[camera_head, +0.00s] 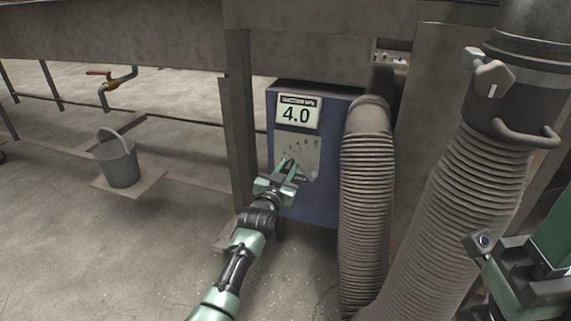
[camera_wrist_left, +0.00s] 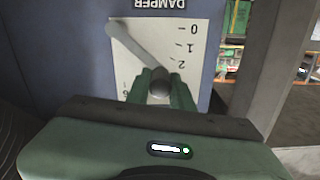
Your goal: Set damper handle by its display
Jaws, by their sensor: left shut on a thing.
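The damper box (camera_head: 326,92) is blue, with a lit display (camera_head: 298,112) that reads 4.0. Below the display is a pale scale plate (camera_head: 310,157). In the left wrist view the plate (camera_wrist_left: 200,58) is upside down, with the word DAMPER and numbers including 0, 1 and 2. The grey damper handle (camera_wrist_left: 138,48) runs from its pivot at the upper left to a dark round knob. My left gripper (camera_head: 290,167) is at the plate, shut on the knob; its green fingers (camera_wrist_left: 160,88) flank the knob.
A ribbed hose (camera_head: 367,190) stands just right of the box, and a thicker one (camera_head: 450,190) beyond it. A steel post (camera_head: 240,140) is close on the left. Part of my right arm shows at lower right.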

